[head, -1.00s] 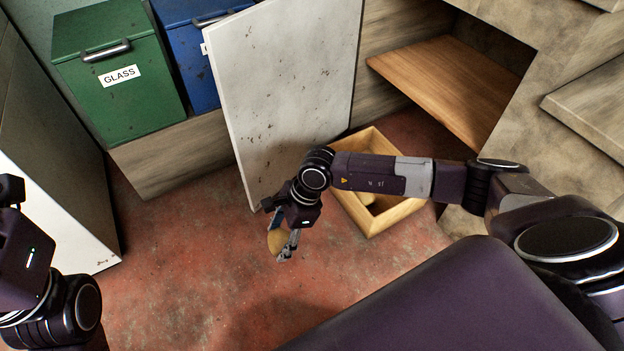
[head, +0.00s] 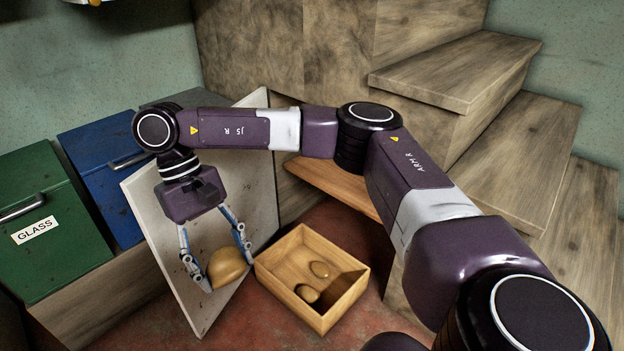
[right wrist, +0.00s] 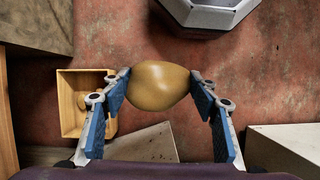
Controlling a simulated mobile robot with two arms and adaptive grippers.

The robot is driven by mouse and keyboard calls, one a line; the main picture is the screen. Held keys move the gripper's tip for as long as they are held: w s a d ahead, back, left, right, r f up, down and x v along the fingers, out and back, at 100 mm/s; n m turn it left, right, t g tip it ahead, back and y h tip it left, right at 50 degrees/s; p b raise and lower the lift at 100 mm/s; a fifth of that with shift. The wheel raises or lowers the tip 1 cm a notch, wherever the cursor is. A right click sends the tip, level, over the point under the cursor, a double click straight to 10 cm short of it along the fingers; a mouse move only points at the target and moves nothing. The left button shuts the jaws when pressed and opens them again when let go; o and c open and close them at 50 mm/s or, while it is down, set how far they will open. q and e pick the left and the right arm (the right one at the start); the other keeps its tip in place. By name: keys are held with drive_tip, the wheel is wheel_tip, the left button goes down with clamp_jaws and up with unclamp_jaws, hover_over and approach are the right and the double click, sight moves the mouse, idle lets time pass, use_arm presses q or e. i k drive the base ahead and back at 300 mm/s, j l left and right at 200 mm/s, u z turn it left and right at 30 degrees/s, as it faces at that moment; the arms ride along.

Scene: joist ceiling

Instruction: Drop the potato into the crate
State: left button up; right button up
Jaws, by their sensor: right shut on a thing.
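The tan potato (head: 228,266) is held between the fingers of my right gripper (head: 226,272), which points down. It also shows between the fingertips in the right wrist view (right wrist: 158,86). The crate (head: 290,302) is an open box of light wood on the floor, just right of the held potato in the head view. In the right wrist view the crate (right wrist: 70,100) is on the left, and the potato appears beside it, not over it. My left gripper is not in view.
A white speckled panel (head: 160,215) leans behind my right gripper. A green bin marked GLASS (head: 60,245) and a blue bin (head: 105,165) stand at the left. Wooden steps (head: 460,75) rise at the right, with a wooden shelf (head: 335,185) behind the crate.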

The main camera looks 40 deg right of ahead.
sight(291, 280)
drive_tip(key=i+l+z, duration=0.2)
drive_tip(key=z, duration=0.2)
drive_tip(key=i+z, duration=0.8)
drive_tip(key=k, duration=0.05)
